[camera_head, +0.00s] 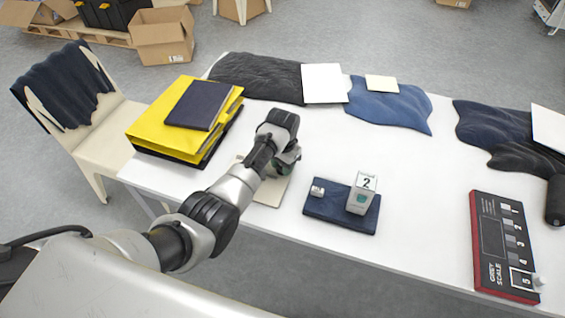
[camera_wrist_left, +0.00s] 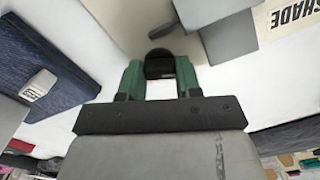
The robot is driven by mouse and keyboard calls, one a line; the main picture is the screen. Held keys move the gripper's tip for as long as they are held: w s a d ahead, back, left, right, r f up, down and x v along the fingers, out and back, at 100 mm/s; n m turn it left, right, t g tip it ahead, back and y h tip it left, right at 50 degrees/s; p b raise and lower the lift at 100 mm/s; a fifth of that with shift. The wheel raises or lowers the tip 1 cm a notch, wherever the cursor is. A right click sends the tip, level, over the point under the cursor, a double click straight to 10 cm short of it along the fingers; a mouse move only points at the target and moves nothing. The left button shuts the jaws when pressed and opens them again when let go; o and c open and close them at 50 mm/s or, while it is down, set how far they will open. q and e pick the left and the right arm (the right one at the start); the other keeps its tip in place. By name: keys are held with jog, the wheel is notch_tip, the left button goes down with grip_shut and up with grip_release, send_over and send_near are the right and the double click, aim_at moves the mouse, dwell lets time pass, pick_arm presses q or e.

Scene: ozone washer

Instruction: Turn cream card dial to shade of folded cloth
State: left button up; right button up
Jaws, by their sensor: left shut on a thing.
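The cream card (camera_head: 268,192) lies on the white table, partly hidden under my left gripper (camera_head: 287,160). In the left wrist view, the green fingers of my left gripper (camera_wrist_left: 158,78) are shut on a small black knob (camera_wrist_left: 158,56), which I take to be the card's dial. Part of the card with the word SHADE (camera_wrist_left: 292,22) shows beside grey patches. The shade the dial points to cannot be read. The folded dark blue cloth (camera_head: 326,212) lies right of the card, with a grey block marked 2 (camera_head: 363,190) and a small metal piece (camera_head: 317,191) on it.
A red-edged grey scale board (camera_head: 492,240) lies at the right, with a frame around its 5. Yellow and dark folders (camera_head: 160,130) are stacked at the left. Dark cloths (camera_head: 260,75) lie along the back edge. A chair (camera_head: 105,120) stands left of the table.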

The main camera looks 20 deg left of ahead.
pick_arm(q)
jog(key=m+p, duration=0.2)
jog(key=shift+r+m, duration=0.15)
jog(key=shift+m, duration=0.25)
jog(key=shift+m+p, duration=0.55)
jog(key=shift+m, duration=1.15)
jog(key=o, duration=0.9)
jog(key=shift+o, duration=0.2)
notch_tip(320, 180, up, 10)
jog(key=p, duration=0.1)
jog(key=shift+r, duration=0.25)
jog(key=shift+f, duration=0.1)
